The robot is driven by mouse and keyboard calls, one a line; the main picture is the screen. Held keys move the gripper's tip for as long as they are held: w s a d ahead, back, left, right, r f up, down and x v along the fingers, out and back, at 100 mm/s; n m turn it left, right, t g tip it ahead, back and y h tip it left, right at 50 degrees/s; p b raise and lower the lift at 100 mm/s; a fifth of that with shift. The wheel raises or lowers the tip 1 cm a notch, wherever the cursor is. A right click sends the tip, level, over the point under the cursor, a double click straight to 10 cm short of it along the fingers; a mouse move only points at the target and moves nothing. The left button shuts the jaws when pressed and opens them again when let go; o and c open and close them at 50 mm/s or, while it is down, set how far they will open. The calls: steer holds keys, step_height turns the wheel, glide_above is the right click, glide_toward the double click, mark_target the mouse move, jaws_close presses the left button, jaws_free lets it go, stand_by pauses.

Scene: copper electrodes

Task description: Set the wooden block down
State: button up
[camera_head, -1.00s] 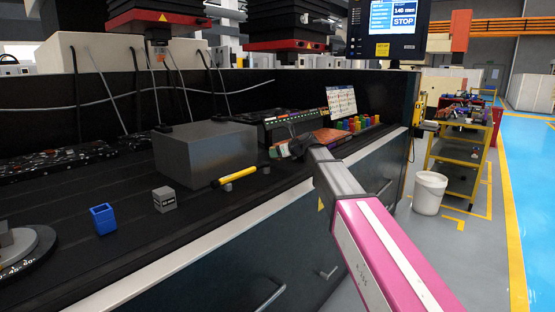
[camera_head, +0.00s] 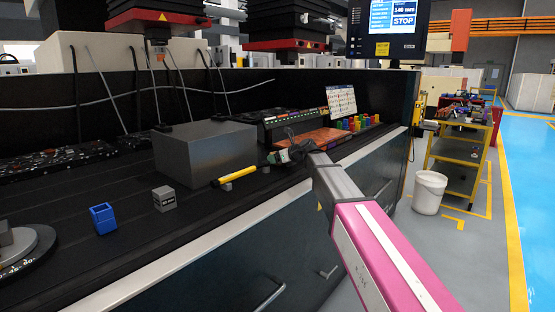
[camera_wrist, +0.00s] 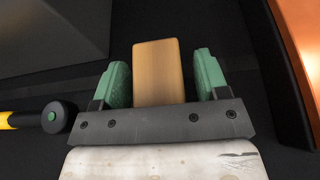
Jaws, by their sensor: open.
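The wooden block (camera_wrist: 158,72) is tan and lies between my gripper's two green fingers in the wrist view, over the dark bench top (camera_wrist: 220,45). My gripper (camera_wrist: 162,70) is open, with a narrow gap on each side of the block. In the head view my gripper (camera_head: 284,155) is low over the bench, right of the yellow-handled tool (camera_head: 235,175). I cannot make out the block in that view.
A large grey box (camera_head: 205,152) stands left of my gripper. An orange copper-coloured piece (camera_head: 318,137) lies just behind it, to the right.

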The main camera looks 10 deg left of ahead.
steer(key=v, duration=1.2)
stand_by(1.1)
